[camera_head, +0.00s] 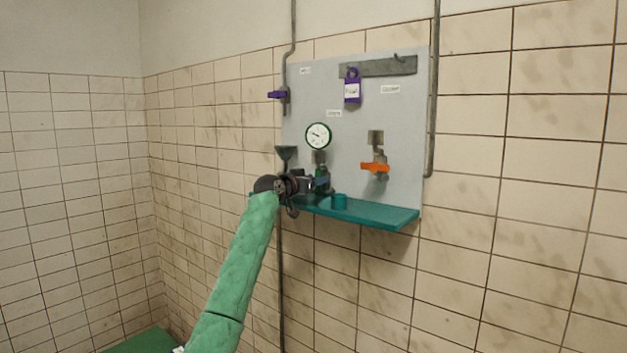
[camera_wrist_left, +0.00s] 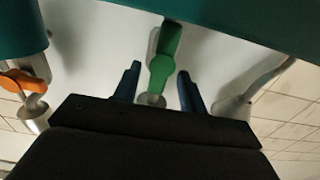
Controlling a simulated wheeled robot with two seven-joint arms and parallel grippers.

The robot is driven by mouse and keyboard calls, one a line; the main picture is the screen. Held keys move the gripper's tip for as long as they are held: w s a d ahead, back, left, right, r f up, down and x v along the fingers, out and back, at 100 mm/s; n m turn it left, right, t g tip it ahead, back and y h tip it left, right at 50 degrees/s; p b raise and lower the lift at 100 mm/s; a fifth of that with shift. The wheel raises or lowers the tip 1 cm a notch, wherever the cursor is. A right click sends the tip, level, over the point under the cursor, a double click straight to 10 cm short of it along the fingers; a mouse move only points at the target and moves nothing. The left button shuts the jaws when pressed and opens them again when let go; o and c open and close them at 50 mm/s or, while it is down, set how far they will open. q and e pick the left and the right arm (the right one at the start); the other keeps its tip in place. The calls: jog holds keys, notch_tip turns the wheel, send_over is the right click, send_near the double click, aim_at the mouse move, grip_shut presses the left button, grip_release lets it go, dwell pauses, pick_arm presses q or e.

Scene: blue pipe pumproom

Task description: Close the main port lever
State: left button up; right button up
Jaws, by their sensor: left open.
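A green lever (camera_wrist_left: 162,68) on a grey valve body sits under the round gauge. In the left wrist view it lies between the two blue fingers of my left gripper (camera_wrist_left: 159,80), which is open with a gap on both sides. In the head view my left gripper (camera_head: 320,182) is in front of the panel's lower left, hiding much of the green valve (camera_head: 321,171). An orange lever (camera_head: 375,167) is to the right, roughly horizontal; it also shows in the left wrist view (camera_wrist_left: 22,84). I cannot read which label marks the main port. My right gripper is out of view.
A purple lever (camera_head: 277,94) is on the left pipe.

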pick_arm(q)
grip_shut()
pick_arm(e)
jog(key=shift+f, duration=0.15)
pick_arm(q)
jog(key=shift+a+f+n+b, duration=0.1)
jog(key=shift+f+n+b, duration=0.05)
jog(key=shift+n+b, duration=0.9)
jog(key=n+b, duration=0.2)
jog(key=n, duration=0.1)
jog(key=shift+w+a+n, duration=0.15)
jog(key=shift+w+n, duration=0.05)
jog(key=shift+n, duration=0.75)
jog(key=shift+a, duration=0.1)
jog(key=shift+c, duration=0.4)
grip_release()
jog(key=shift+o, duration=0.4)
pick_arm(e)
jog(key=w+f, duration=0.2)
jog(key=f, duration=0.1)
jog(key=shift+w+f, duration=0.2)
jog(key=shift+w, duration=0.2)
